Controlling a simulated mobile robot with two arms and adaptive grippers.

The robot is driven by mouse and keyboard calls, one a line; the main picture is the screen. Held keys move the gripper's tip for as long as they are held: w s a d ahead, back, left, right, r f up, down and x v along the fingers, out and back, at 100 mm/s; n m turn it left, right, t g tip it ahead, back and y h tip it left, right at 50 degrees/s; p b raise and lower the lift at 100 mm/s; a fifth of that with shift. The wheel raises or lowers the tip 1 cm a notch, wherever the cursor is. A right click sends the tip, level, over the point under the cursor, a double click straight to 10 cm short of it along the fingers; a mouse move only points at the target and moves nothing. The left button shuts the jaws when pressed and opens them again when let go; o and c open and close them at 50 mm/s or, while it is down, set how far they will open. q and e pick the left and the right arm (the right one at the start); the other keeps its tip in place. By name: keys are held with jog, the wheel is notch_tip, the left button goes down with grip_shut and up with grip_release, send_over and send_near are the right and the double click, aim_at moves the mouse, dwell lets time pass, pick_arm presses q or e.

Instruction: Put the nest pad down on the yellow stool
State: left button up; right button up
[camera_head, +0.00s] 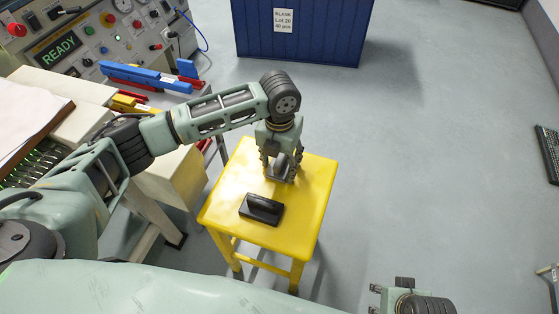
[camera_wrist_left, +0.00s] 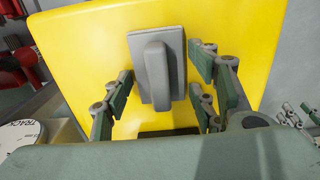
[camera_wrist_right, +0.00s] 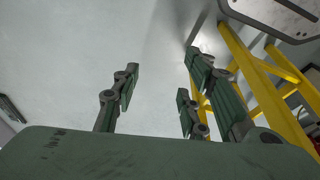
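The yellow stool (camera_head: 305,215) stands in the middle of the head view. A grey pad with a raised bar handle, seemingly the nest pad (camera_wrist_left: 176,42), lies flat on the stool top (camera_wrist_left: 90,60) in the left wrist view. My left gripper (camera_head: 281,173) is low over the stool, its fingers apart on both sides of the pad with gaps to the handle. In the head view the fingers partly hide this pad. A black pad with a handle (camera_head: 262,208) lies nearer the stool's front edge. My right gripper (camera_wrist_right: 160,75) is open and empty over the floor.
A control panel with a READY display (camera_head: 58,50) and blue and red-handled tools (camera_head: 145,76) are at the left. A blue bin (camera_head: 300,35) stands behind the stool. A dark keyboard-like item (camera_head: 548,152) is at the right edge. The floor right of the stool is clear.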

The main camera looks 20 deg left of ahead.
aim_at(280, 160)
pick_arm(q)
jog(key=shift+o, duration=0.9)
jog(key=shift+r, duration=0.35)
notch_tip(280, 160, up, 12)
jog(key=p, duration=0.2)
jog(key=shift+f+p, duration=0.15)
jog(key=shift+p, duration=0.2)
pick_arm(e)
notch_tip(280, 160, down, 9)
jog(key=s, duration=0.1)
jog(key=shift+s+f, duration=0.2)
jog(key=shift+s, duration=0.1)
